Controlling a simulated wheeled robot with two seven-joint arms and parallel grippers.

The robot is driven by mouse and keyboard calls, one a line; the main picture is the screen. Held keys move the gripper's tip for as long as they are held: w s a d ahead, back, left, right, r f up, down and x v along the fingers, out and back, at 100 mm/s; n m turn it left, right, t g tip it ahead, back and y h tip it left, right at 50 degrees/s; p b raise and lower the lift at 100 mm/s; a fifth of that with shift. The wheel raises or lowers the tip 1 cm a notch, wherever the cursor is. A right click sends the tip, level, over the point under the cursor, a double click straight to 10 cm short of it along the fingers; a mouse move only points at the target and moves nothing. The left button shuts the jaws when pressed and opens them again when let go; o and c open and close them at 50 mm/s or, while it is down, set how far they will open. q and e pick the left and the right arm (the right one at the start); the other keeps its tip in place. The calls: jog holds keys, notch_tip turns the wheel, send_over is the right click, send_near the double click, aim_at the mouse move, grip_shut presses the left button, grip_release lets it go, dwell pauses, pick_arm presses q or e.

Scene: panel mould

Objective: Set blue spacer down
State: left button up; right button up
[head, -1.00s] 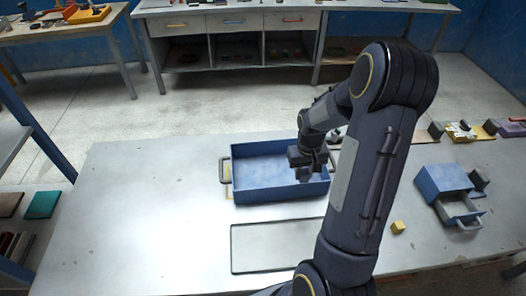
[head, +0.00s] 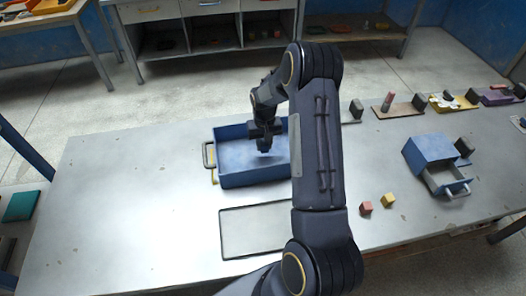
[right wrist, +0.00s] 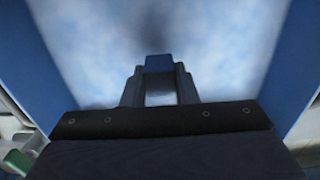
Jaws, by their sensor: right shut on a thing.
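The blue spacer (right wrist: 159,63) is a small blue block at the tips of my right gripper (right wrist: 159,85) in the right wrist view. The gripper is shut on it. In the head view my right gripper (head: 264,140) is over the blue tray (head: 234,181), inside the outline of its walls. The spacer shows there as a small blue bit (head: 263,147) below the fingers. The tray's pale blue floor lies beneath it; I cannot tell whether the spacer touches it. My left gripper is not in view.
A flat dark-rimmed panel frame (head: 222,232) lies in front of the tray. A pink cube (head: 366,208) and a yellow cube (head: 388,200) lie right of my arm. A blue drawer box (head: 430,150) stands open farther right.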

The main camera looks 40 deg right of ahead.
aim_at(263, 150)
jog(key=f, duration=0.1)
jog(key=f+b, duration=0.2)
jog(key=f, duration=0.1)
jog(key=shift+w, duration=0.3)
jog(key=shift+r, duration=0.1)
jog(key=shift+a, duration=0.1)
jog(key=shift+f, duration=0.25)
jog(key=o, duration=0.9)
jog(key=shift+r, duration=0.1)
jog(key=shift+o, duration=0.2)
